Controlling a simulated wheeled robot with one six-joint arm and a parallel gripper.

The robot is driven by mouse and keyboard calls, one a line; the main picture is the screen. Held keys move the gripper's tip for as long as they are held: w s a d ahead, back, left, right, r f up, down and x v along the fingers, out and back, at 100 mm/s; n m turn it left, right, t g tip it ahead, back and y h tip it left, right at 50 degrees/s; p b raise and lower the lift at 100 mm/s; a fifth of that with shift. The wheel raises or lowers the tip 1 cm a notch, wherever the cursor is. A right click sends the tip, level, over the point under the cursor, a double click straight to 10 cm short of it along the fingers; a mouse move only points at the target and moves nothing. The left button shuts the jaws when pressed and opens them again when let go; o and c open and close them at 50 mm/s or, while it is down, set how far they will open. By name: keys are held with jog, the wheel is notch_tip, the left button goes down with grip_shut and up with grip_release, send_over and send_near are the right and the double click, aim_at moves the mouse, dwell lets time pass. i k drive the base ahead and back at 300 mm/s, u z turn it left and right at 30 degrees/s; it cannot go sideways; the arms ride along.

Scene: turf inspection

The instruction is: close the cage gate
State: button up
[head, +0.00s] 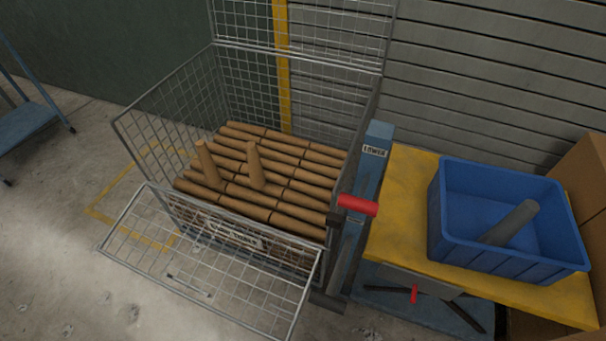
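The wire cage (168,95) stands left of centre in the head view, with grey mesh walls and a tall mesh back. Its gate (215,277) is a mesh panel at the front, folded outward and down toward the floor, so it is open. A small bar like a handle or latch (188,286) shows on the gate. Brown cylindrical rolls (275,160) lie in rows in the cage, and two stand up at a tilt on top. My gripper is not in view.
A blue post (368,175) marked "LOWER", with a red-gripped lever (357,205), stands at the cage's right side. A yellow table (395,220) holds a blue bin (500,250) with a grey cylinder (512,222). Cardboard boxes (585,180) stand far right. Floor left of the gate is clear.

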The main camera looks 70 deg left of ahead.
aim_at(206, 294)
jog(key=z, duration=0.05)
jog(key=k, duration=1.05)
jog(key=u, duration=2.25)
jog(key=i, duration=0.35)
jog(key=u, duration=0.55)
